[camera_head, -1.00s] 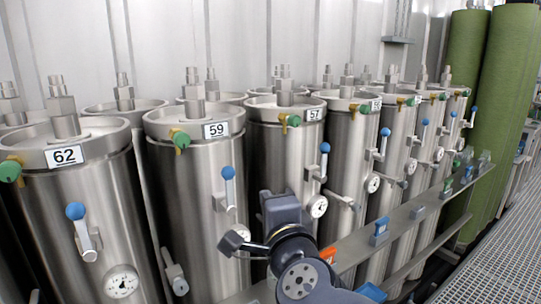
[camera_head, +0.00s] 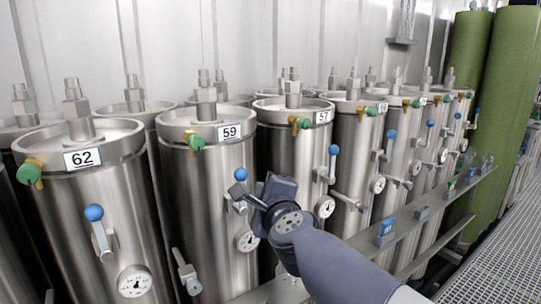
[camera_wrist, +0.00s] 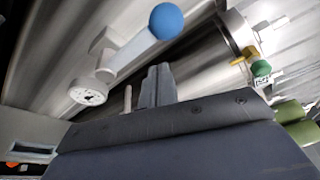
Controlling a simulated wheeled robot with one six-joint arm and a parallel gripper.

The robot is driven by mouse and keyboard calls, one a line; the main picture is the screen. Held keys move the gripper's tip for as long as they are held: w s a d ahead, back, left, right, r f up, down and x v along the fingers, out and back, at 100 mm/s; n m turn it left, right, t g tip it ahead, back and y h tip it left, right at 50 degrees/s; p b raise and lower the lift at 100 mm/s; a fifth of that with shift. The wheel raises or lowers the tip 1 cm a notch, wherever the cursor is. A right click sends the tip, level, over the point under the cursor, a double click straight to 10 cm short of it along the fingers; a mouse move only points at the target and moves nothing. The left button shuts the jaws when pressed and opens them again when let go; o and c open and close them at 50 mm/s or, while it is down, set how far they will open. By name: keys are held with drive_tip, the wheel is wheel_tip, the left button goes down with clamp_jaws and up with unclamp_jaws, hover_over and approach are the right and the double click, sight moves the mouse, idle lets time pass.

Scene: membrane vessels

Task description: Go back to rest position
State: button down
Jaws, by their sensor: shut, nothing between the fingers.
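My gripper (camera_wrist: 157,86) is shut and empty in the wrist view, its two fingers together above the dark wrist housing. In the head view my arm reaches up from the lower right, and its end is in front of vessel 59 (camera_head: 207,175). The blue-knobbed valve handle (camera_head: 240,175) of that vessel shows just above my arm's end, which covers part of the valve. The wrist view shows a blue knob on a pale lever (camera_wrist: 166,21) just beyond the fingertips, with a gap in the picture. The fingers are hard to make out in the head view.
Vessel 62 (camera_head: 75,190) stands at the left, and vessel 57 (camera_head: 290,145) right of 59. More vessels recede to the right. Green cylinders (camera_head: 500,110) stand far right. The grating walkway (camera_head: 490,255) is clear.

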drive_tip(key=shift+w+d+f+m+g+y+p, duration=0.3)
drive_tip(key=shift+f+m+g+p, duration=0.45)
drive_tip(key=shift+m, duration=0.6)
drive_tip(key=shift+w+d+f+m+g+y+p, duration=0.15)
drive_tip(key=shift+d+f+m+g+y+p, duration=0.25)
drive_tip(key=shift+f+m+p, duration=0.8)
drive_tip(key=shift+w+d+f+m+g+y+p, duration=0.4)
drive_tip(key=shift+m+g+p, duration=0.3)
drive_tip(key=shift+m, duration=0.85)
drive_tip(key=shift+s, duration=0.15)
